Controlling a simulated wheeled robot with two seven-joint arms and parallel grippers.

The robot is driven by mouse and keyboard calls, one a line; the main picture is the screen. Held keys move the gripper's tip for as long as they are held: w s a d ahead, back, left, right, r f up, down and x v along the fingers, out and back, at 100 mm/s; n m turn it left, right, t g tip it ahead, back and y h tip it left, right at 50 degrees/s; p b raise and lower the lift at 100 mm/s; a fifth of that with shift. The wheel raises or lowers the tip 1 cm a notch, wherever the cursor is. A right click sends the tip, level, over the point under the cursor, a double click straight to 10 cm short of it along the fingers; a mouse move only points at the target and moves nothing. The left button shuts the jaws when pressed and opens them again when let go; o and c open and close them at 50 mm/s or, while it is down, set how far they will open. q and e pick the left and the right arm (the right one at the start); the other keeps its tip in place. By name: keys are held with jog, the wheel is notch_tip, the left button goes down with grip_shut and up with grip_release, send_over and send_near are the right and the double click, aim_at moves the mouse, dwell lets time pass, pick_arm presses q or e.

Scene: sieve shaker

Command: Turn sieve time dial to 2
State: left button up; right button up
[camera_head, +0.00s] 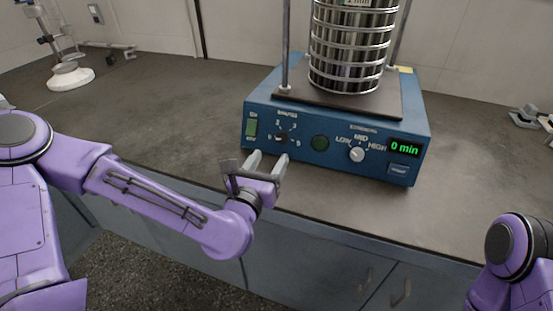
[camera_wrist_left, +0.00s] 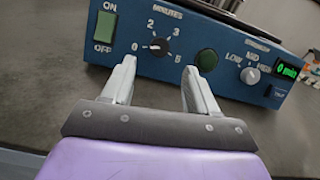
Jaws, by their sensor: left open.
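The sieve time dial is a small black knob (camera_wrist_left: 159,47) under the word MINUTES on the shaker's blue front panel, with 0, 2, 3 and 5 around it. Its light pointer appears turned left toward 0. In the head view the dial (camera_head: 283,138) sits just beyond my left gripper (camera_head: 268,160). The green display (camera_head: 404,149) reads 0 min. In the left wrist view my left gripper (camera_wrist_left: 158,68) is open and empty, its fingers pointing at the panel below and either side of the dial. Contact with the dial is not visible. My right gripper is out of view.
A green ON/OFF switch (camera_wrist_left: 105,27) is left of the dial. A round green button (camera_wrist_left: 207,60) and a white LOW/MID/HIGH knob (camera_wrist_left: 250,75) are to its right. The metal sieve stack (camera_head: 350,45) stands on the shaker. Bare countertop (camera_head: 150,110) lies left of it.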

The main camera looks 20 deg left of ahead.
aim_at(281, 138)
pick_arm(q)
jog(key=w+b, duration=0.1)
jog(key=b, duration=0.1)
jog(key=w+f+b, duration=0.1)
jog(key=b, duration=0.2)
jog(key=shift+w+r+p, duration=0.55)
jog(key=shift+w+r, duration=0.1)
jog(key=shift+w, duration=0.15)
jog(key=w, duration=0.3)
jog(key=shift+f, duration=0.15)
jog(key=shift+w, duration=0.3)
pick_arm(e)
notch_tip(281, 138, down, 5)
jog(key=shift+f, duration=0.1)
pick_arm(q)
jog(key=c, duration=1)
